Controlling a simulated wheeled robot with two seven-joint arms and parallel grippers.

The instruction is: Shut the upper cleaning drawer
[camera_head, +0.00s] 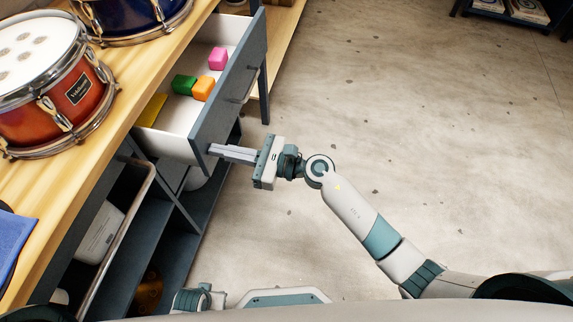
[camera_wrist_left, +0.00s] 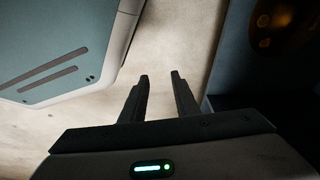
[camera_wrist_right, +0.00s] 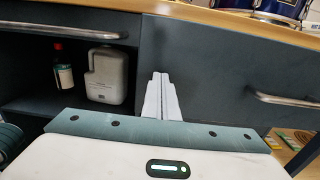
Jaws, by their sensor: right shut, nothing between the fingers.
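The upper drawer (camera_head: 233,90) is pulled out from the bench, its dark front facing right and its white inside showing. It holds a pink block (camera_head: 218,59), a green block (camera_head: 184,84), an orange block (camera_head: 203,88) and a yellow item (camera_head: 152,109). My right gripper (camera_head: 212,149) is shut and empty, its fingertips at the near end of the drawer front. In the right wrist view, the closed fingers (camera_wrist_right: 161,77) point at the dark front, left of its handle (camera_wrist_right: 288,101); I cannot tell whether they touch. My left gripper (camera_wrist_left: 158,76) is open and empty, low beside the bench.
A red drum (camera_head: 60,85), a blue drum (camera_head: 130,15) and a blue cloth (camera_head: 12,240) sit on the wooden bench top (camera_head: 60,205). Shelves below hold a white jug (camera_wrist_right: 105,75) and a dark bottle (camera_wrist_right: 64,70). The concrete floor (camera_head: 400,110) to the right is clear.

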